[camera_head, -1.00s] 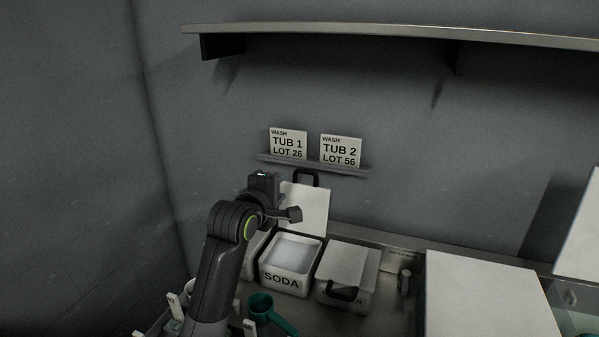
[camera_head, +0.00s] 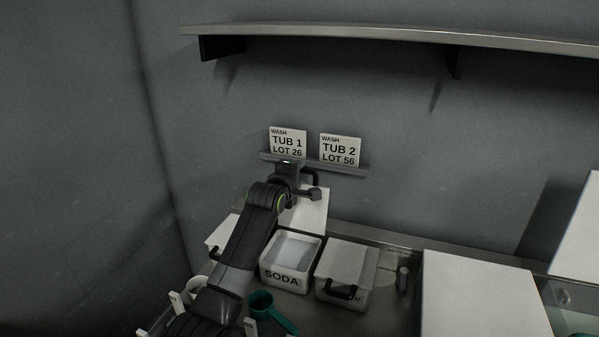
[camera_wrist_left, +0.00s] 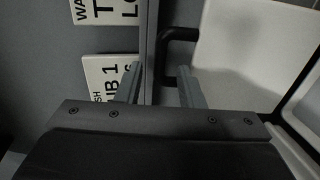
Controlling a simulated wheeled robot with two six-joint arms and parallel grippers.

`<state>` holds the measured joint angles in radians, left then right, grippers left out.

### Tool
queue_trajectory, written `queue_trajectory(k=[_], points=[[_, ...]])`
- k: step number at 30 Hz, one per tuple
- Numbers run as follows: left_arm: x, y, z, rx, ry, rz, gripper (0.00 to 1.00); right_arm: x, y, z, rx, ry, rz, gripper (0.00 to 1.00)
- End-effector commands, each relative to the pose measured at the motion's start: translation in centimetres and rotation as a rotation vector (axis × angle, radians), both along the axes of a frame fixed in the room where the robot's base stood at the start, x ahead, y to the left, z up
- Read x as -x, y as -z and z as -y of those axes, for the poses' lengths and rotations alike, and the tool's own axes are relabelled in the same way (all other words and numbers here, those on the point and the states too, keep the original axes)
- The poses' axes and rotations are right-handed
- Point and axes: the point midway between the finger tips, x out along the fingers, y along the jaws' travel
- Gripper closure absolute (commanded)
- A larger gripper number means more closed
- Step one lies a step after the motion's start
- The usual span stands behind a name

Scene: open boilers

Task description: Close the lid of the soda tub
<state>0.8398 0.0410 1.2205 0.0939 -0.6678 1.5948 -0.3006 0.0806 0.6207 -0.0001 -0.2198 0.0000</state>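The soda tub (camera_head: 284,277) is a white box marked SODA, open at the top with pale contents inside. Its white lid (camera_head: 313,209) stands raised at the back, near the wall. In the left wrist view the lid (camera_wrist_left: 245,50) is at the right, with its black handle (camera_wrist_left: 168,62) at its edge. My left gripper (camera_head: 303,184) is in front of the lid's upper part. In the left wrist view my left gripper (camera_wrist_left: 158,80) has its two fingers apart, with the handle just beyond and between the tips, not clamped. My right gripper is not in view.
A closed tub with a black handle (camera_head: 345,265) stands right of the soda tub. Another white lid (camera_head: 222,232) is at its left. A teal scoop (camera_head: 270,312) lies in front. A wall ledge with two signs (camera_head: 340,150) is behind. A white board (camera_head: 480,295) is at right.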

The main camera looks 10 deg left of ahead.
Motion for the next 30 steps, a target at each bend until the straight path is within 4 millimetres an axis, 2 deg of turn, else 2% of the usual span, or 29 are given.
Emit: queue_trajectory(k=[6, 17, 25, 30], points=[[-1.1, 0.24, 0.19, 0.0, 0.0, -0.001, 0.65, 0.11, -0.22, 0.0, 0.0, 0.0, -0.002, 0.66], [-1.31, 0.32, 0.23, 0.0, 0.0, 0.0, 0.65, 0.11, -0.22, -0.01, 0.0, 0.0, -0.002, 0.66], [-1.3, 0.32, 0.22, 0.0, 0.0, -0.001, 0.98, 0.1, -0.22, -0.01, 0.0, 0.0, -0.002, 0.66], [-1.3, 0.35, 0.22, 0.001, 0.0, -0.001, 1.0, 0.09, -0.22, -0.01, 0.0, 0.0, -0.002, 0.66]])
